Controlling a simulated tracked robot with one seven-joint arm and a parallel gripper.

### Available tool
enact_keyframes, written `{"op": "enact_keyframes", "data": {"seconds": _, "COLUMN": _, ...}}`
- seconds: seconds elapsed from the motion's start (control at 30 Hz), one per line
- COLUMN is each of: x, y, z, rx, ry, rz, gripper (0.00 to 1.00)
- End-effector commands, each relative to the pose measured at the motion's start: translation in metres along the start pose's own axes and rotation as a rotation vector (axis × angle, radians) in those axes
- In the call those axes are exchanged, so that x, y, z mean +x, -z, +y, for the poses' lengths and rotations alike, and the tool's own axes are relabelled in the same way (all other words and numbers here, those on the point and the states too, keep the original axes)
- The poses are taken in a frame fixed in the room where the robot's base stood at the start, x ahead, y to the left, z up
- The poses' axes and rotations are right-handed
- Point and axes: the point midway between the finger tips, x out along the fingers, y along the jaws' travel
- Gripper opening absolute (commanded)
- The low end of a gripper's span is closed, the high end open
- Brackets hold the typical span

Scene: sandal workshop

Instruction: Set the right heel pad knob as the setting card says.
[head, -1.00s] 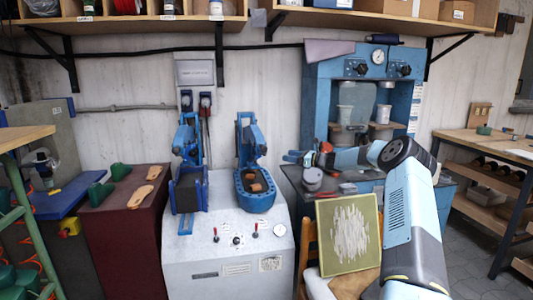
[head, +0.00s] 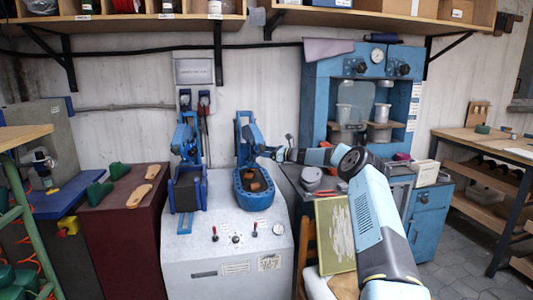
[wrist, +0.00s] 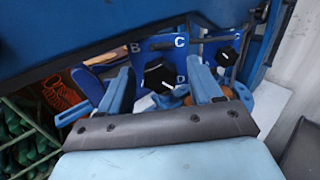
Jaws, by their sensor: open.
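My gripper (head: 270,152) is beside the right-hand blue heel press (head: 254,184), on its right side. In the wrist view my gripper (wrist: 162,76) is open, its two blue fingers apart. A black knob (wrist: 157,75) shows between the fingers, on a blue panel with letters B, C and D around it. I cannot tell whether the fingers touch it. A second black knob (wrist: 228,57) on a similar blue panel is farther right. The pointer settings are too unclear to read.
The left-hand blue press (head: 187,188) stands on the same white cabinet (head: 228,245), which has small levers and a dial on top. A blue machine (head: 325,85) stands behind my arm. A framed board (head: 335,235) is beside the cabinet, partly behind my arm.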

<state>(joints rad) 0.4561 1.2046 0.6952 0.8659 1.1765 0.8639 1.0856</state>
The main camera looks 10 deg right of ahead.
Motion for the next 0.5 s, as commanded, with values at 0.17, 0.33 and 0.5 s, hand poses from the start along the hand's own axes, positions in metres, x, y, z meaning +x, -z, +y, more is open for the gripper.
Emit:
{"op": "enact_keyframes", "data": {"seconds": 0.17, "x": 0.0001, "y": 0.0001, "z": -0.0002, "rx": 0.0, "ry": 0.0, "rz": 0.0, "gripper": 0.64}}
{"op": "enact_keyframes", "data": {"seconds": 0.33, "x": 0.0, "y": 0.0001, "z": -0.0002, "rx": 0.0, "ry": 0.0, "rz": 0.0, "gripper": 0.53}}
{"op": "enact_keyframes", "data": {"seconds": 0.5, "x": -0.0002, "y": 0.0001, "z": -0.0002, "rx": 0.0, "ry": 0.0, "rz": 0.0, "gripper": 0.37}}
